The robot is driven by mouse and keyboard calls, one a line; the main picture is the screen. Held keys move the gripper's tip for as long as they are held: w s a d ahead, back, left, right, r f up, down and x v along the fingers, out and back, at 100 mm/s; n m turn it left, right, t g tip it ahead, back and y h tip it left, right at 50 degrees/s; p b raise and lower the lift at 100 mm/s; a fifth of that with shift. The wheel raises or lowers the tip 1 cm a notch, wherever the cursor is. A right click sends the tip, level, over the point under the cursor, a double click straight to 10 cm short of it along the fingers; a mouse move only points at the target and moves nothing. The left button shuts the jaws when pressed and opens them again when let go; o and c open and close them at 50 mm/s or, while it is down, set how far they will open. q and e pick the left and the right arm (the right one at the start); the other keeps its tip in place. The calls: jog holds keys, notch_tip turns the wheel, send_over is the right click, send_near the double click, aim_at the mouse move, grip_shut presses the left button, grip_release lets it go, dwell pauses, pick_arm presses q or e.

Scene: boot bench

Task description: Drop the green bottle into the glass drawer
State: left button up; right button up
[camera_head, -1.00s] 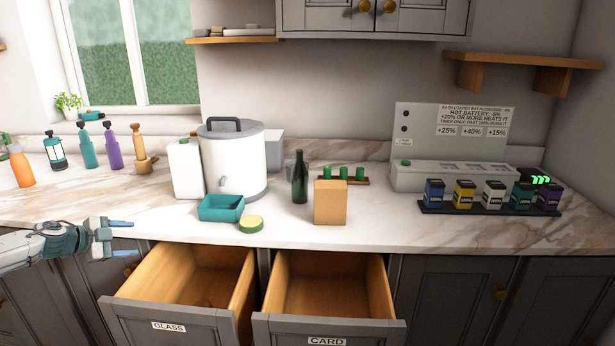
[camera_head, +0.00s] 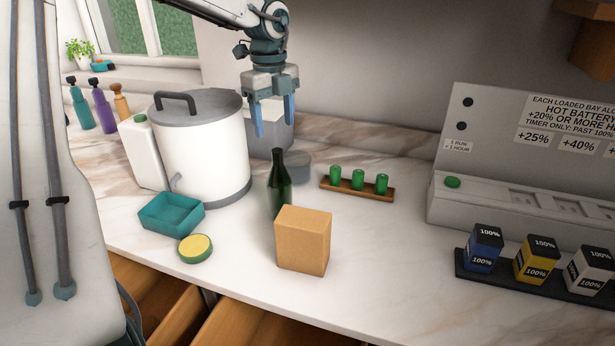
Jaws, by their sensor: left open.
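The dark green bottle (camera_head: 281,184) stands upright on the marble counter, its lower part partly hidden behind a cardboard box (camera_head: 303,240). My left gripper (camera_head: 273,122) points down with its blue fingers apart, empty, above and behind the bottle's neck in the picture. It is apart from the bottle as far as I can tell. Two open wooden drawers show at the lower edge, the left one (camera_head: 172,318) being the glass drawer, its label now out of view. My right gripper is not in view.
A white pot (camera_head: 200,150), a teal tray (camera_head: 171,213) and a yellow-topped round tin (camera_head: 195,249) stand left of the bottle. A wooden rack (camera_head: 357,190) with green cylinders is to the right. Battery packs (camera_head: 535,260) stand at the far right.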

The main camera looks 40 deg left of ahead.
aim_at(276, 151)
pick_arm(q)
jog(key=shift+w+d, duration=0.1)
jog(key=shift+d, duration=0.15)
jog(key=shift+f+b, duration=0.3)
jog(key=shift+b, duration=0.1)
jog(key=shift+s+f+b, duration=0.3)
jog(key=shift+f+b, duration=0.45)
jog(key=shift+f, duration=0.05)
jog(key=shift+a+f, duration=0.1)
jog(key=shift+f, duration=0.2)
jog(key=shift+w+f+p, duration=0.15)
jog(key=shift+f+p, duration=0.3)
jog(key=shift+f, duration=0.85)
jog(key=shift+s+f+p, duration=0.2)
jog(key=shift+f+p, duration=0.2)
jog(key=shift+f, duration=0.2)
notch_tip(276, 151, down, 3)
jog(key=shift+r+p, duration=0.15)
jog(key=shift+p, duration=0.35)
jog(key=shift+w+f, duration=0.2)
jog(key=shift+f, duration=0.35)
jog(key=shift+s, duration=0.1)
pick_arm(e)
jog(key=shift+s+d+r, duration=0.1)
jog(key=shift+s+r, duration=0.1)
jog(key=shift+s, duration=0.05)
